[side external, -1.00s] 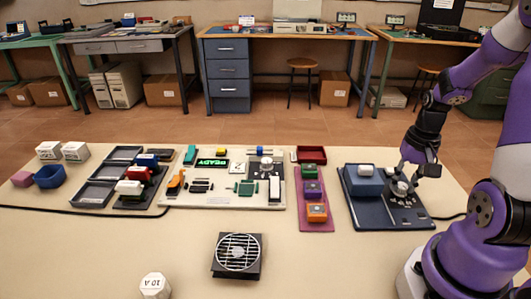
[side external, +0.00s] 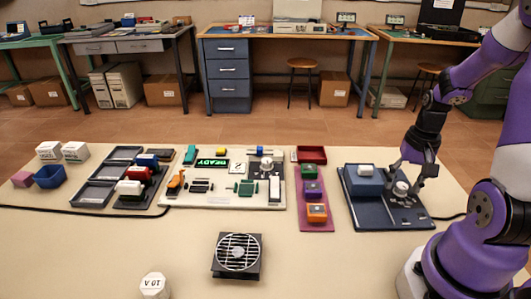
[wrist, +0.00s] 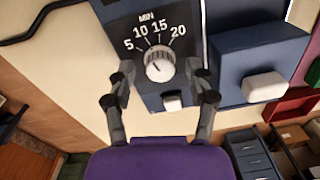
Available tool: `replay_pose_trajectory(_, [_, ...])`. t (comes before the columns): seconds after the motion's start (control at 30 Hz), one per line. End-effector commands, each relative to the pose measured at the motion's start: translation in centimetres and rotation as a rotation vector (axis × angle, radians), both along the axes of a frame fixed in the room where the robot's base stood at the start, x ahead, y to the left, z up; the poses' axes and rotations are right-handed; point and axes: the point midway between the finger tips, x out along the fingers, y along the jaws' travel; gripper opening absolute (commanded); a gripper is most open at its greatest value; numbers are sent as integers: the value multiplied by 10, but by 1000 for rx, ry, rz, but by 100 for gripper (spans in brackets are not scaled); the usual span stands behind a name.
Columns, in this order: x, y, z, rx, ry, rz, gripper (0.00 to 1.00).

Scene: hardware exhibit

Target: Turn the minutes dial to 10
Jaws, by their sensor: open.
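The minutes dial (wrist: 159,66) is a round, ribbed, light grey knob on a dark blue panel marked MIN, with 5, 10, 15 and 20 in an arc above it. I cannot tell surely which number its mark points at. In the side view the dial (side external: 401,188) sits on the dark blue timer unit (side external: 385,214) at the right of the table. My gripper (wrist: 162,84) is open and empty, with one finger on each side of the dial and visible gaps between them. In the side view my gripper (side external: 412,178) is right at the dial.
A blue block with a white button (wrist: 265,87) stands beside the dial on the same unit. A small white switch (wrist: 172,102) is just below the dial. A magenta strip with colored blocks (side external: 315,220) lies to the left.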

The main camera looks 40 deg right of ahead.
Motion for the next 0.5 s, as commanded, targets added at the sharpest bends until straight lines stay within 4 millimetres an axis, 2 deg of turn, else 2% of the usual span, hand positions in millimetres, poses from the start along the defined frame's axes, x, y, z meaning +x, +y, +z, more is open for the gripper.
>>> replay_pose_trajectory(0.17, [1, -1, 11, -4, -4, 0, 63])
replay_pose_trajectory(0.5, [-1, -3, 85, -6, -5, 0, 63])
